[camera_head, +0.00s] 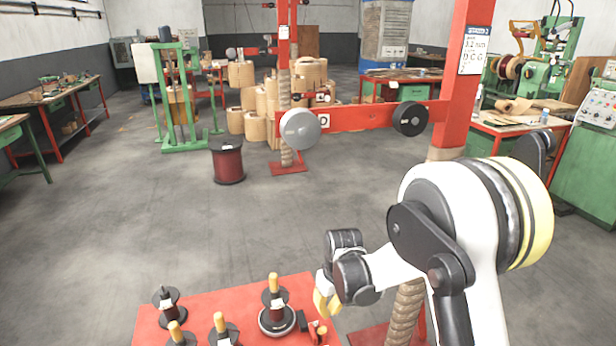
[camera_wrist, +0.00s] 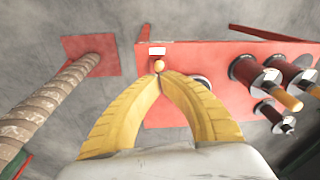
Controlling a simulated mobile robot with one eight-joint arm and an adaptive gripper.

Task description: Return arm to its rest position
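My gripper (camera_wrist: 160,75) has yellow curved fingers whose tips come together in the wrist view, with nothing visible between them. Just beyond the tips is the round end of a small wooden peg (camera_wrist: 158,66) beside a white label; I cannot tell whether they touch it. In the head view my gripper (camera_head: 325,301) hangs at the right edge of a red table (camera_head: 235,302), partly hidden by my wrist. My arm (camera_head: 425,240) reaches from the right, bent, with its wrist low over the table's edge.
Several dark coil spools with wooden handles stand on the table, one (camera_head: 274,300) close to my gripper. A red post (camera_head: 462,70) with a rope-wrapped lower part (camera_head: 405,315) stands close by my arm. The floor (camera_head: 130,220) left of the table is clear.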

